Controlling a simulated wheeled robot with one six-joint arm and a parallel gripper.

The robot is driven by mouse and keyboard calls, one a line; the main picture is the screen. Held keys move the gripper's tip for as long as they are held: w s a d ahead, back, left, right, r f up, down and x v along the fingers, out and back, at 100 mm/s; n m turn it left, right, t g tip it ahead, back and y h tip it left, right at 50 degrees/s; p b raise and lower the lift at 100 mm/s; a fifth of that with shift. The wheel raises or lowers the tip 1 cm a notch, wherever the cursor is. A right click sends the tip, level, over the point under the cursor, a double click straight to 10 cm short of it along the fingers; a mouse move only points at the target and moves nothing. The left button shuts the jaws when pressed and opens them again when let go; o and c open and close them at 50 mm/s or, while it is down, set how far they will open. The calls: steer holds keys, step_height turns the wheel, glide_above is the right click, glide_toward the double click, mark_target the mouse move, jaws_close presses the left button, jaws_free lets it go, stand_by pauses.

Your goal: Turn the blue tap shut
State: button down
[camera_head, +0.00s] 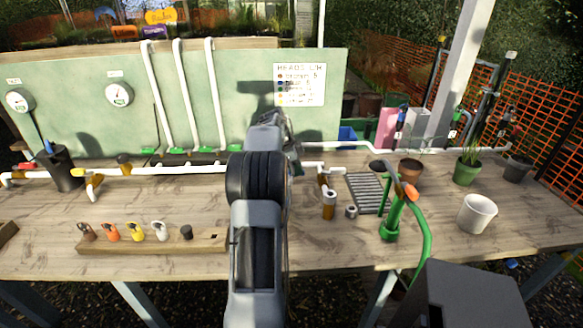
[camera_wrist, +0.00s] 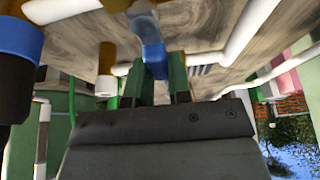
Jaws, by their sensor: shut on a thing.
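The blue tap (camera_wrist: 154,54) shows in the wrist view as a blue lever hanging from a pale fitting on the white pipework. My gripper (camera_wrist: 158,68) is at the lever, its two dark green fingers on either side of the lever's end and shut on it. The pipe's run behind the lever is partly cut off by the frame. In the head view my own arm hides the blue tap and most of my gripper, so the lever's angle to its pipe is hard to tell.
A white pipe (camera_head: 185,170) runs along the bench, with brass fittings. A wooden rack (camera_head: 150,244) holds coloured knobs at the front left. A green hand pump (camera_head: 392,215), a white pot (camera_head: 477,213) and a drain grate (camera_head: 367,192) stand on the right. Bare bench lies between.

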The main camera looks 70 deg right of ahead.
steer(key=c, duration=1)
jaws_free()
steer(key=shift+c, duration=0.2)
steer(key=shift+w+r, duration=0.1)
steer(key=p+v, duration=0.2)
steer(key=v, duration=1.1)
steer(key=shift+w+a+r, duration=0.15)
steer(key=shift+w+r, duration=0.05)
steer(key=shift+r, duration=0.05)
